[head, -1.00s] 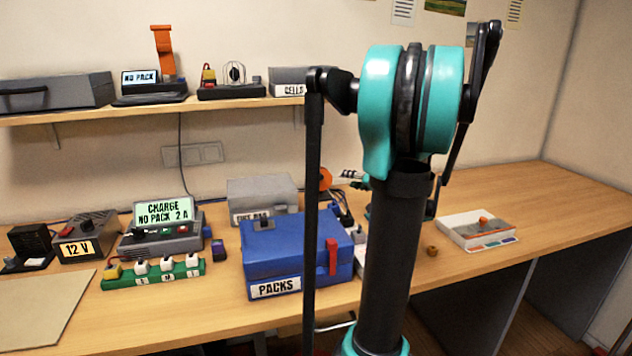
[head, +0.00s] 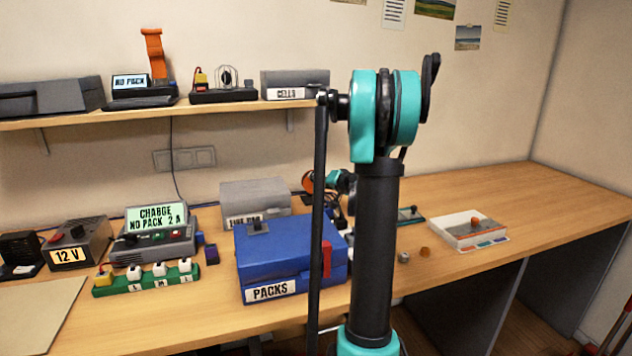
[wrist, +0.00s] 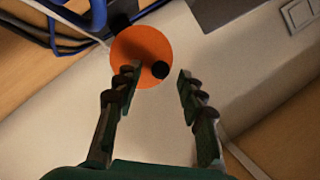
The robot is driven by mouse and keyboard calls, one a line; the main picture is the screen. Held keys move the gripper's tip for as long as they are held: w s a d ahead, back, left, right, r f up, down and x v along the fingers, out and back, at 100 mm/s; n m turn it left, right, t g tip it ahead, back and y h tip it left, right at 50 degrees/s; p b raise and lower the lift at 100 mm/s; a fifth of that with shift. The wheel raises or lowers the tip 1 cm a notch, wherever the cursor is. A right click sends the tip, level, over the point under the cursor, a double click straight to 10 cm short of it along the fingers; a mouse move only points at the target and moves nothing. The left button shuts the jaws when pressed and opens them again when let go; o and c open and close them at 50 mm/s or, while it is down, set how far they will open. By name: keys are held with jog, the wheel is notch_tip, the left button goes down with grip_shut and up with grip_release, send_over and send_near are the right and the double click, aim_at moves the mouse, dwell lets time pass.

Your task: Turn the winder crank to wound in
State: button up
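The winder shows in the wrist view as an orange disc (wrist: 138,52) with a small black crank knob (wrist: 160,70) near its lower right edge. My gripper (wrist: 157,73) is open, its two dark fingers pointing at the disc. The knob lies between the fingertips in this view, with a gap to each. I cannot tell how deep it sits between them. In the head view the orange disc (head: 308,182) shows behind the blue PACKS box, beside my teal wrist. My arm hides part of that area, and the fingers are not clear there.
The blue PACKS box (head: 284,262) and a grey box (head: 254,196) stand left of my arm. Blue cables (wrist: 62,35) run near the disc. The right end of the bench is clear.

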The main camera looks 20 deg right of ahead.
jog(key=shift+x, duration=1.15)
grip_shut()
